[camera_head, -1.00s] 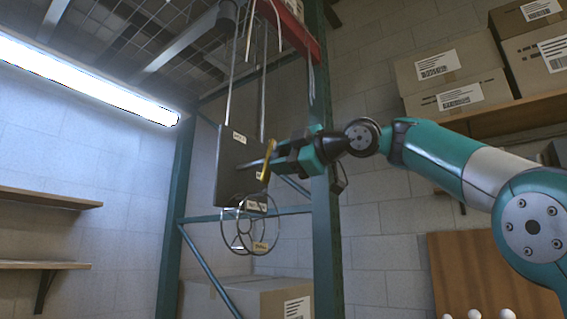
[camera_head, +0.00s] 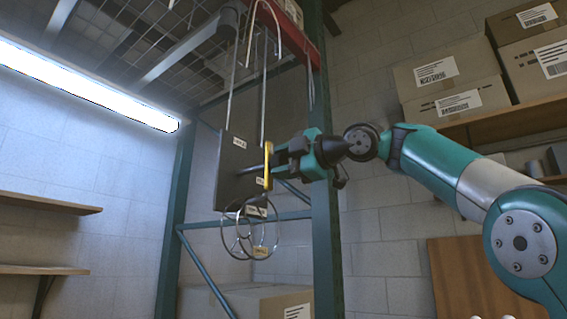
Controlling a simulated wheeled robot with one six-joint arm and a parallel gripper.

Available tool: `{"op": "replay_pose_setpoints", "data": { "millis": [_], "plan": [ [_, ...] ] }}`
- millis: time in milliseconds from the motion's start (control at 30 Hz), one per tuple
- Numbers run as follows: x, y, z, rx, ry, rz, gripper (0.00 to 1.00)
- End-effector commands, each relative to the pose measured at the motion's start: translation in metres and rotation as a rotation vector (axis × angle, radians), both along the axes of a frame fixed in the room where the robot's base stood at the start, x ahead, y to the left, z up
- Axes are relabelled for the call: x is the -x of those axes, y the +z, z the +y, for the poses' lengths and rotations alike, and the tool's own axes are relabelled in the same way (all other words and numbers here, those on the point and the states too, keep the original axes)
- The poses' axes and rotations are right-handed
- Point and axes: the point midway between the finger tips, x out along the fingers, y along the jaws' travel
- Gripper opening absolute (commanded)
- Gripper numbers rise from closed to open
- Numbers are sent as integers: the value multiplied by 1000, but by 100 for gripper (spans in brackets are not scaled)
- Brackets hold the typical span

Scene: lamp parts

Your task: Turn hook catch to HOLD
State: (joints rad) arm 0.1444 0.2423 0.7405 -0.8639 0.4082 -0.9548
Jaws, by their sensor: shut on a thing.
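A dark grey plate (camera_head: 230,178) hangs on thin rods from the overhead frame, with small white labels on its face. A yellow catch lever (camera_head: 268,166) stands roughly upright at the plate's right side. My gripper (camera_head: 273,163) is at the lever and shut on it; the fingertips are partly hidden by the lever. Wire rings (camera_head: 246,232) with small labels hang just below the plate. The label wording is too small to read. A bent hook rod (camera_head: 264,18) rises above the plate.
A teal rack post (camera_head: 322,200) stands close behind my gripper, with a crossbar and brace below. A lit tube lamp (camera_head: 90,82) is at the upper left. Cardboard boxes (camera_head: 450,80) sit on a right shelf. A large box (camera_head: 265,302) is below the rings.

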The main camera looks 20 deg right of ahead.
Motion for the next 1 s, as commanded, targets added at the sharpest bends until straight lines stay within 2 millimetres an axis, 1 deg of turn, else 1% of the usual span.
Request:
{"op": "replay_pose_setpoints", "data": {
  "millis": [33, 67, 100, 167, 433, 567, 667, 1000],
  "plan": [
    [0, 0, 0, 2, -1, 0, 18],
    [0, 0, 0, 2, -1, 0, 44],
    [0, 0, 0, 1, -1, 0, 53],
    [0, 0, 0, 1, 0, 0, 67],
    [1, 0, 0, 0, 0, 0, 67],
    [7, -1, -6, 0, -2, -2, 67],
    [20, -2, -16, 1, -5, -3, 67],
    [86, -1, -66, 3, -10, -3, 67]
  ]
}}
